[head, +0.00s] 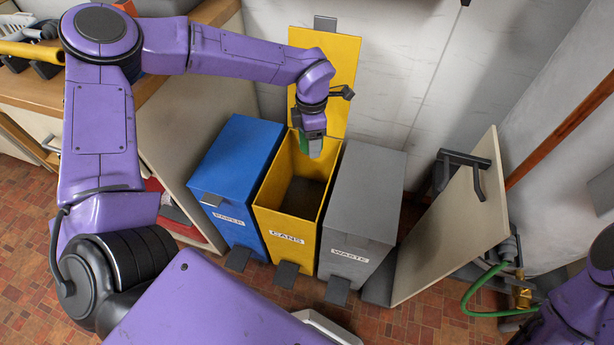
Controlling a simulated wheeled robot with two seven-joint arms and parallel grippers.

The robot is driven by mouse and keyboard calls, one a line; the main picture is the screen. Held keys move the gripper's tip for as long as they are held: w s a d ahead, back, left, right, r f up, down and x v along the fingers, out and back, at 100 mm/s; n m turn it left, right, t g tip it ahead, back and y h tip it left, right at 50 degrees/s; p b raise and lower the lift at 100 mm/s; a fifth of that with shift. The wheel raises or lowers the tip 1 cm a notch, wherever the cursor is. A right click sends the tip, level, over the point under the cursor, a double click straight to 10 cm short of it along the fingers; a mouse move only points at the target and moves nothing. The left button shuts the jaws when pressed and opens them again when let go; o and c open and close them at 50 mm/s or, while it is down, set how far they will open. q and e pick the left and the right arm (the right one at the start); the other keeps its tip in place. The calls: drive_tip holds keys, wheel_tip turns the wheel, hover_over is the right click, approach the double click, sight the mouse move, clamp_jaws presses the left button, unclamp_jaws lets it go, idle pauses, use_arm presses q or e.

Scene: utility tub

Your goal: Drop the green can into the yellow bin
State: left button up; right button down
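The yellow bin (260,221), labelled CANS, stands in the middle with its yellow lid (340,62) raised against the wall. Its inside is dark and I see no can on the part of the floor that shows. My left gripper (315,147) points down at the bin's mouth, toward the back. A sliver of the green can (304,143) shows between its fingers; the gripper and wrist hide most of it. My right gripper is outside the picture; only part of that arm shows at the bottom right.
A shut blue bin (235,158) labelled PAPER stands left of the yellow bin, and a shut grey bin (366,190) labelled WASTE stands right. A cabinet door (450,225) stands open further right. A green hose (468,303) lies beyond it. A wooden counter (190,40) is at left.

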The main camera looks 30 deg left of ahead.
use_arm(q)
drive_tip(key=a+f+n+b, duration=0.2)
drive_tip(key=f+n, duration=0.3)
drive_tip(key=n, duration=0.5)
drive_tip(key=w+a+f+n+b, duration=0.1)
drive_tip(key=a+f+n+b, duration=0.2)
drive_tip(key=f+n, duration=0.3)
drive_tip(key=n+b, duration=0.1)
drive_tip(key=n, duration=0.3)
drive_tip(key=shift+a+b, duration=0.2)
drive_tip(key=shift+b, duration=0.1)
drive_tip(key=shift+a+f+n, duration=0.25)
drive_tip(key=shift+f+n, duration=0.15)
drive_tip(key=shift+n, duration=0.6)
wheel_tip(320, 180, down, 6)
drive_tip(key=b, duration=0.5)
drive_tip(key=shift+r, duration=0.1)
drive_tip(key=o, duration=1.1)
drive_tip(key=shift+r, duration=0.1)
wheel_tip(320, 180, up, 10)
drive_tip(key=p, duration=0.1)
drive_tip(key=shift+r+p, duration=0.25)
drive_tip(key=shift+p, duration=0.15)
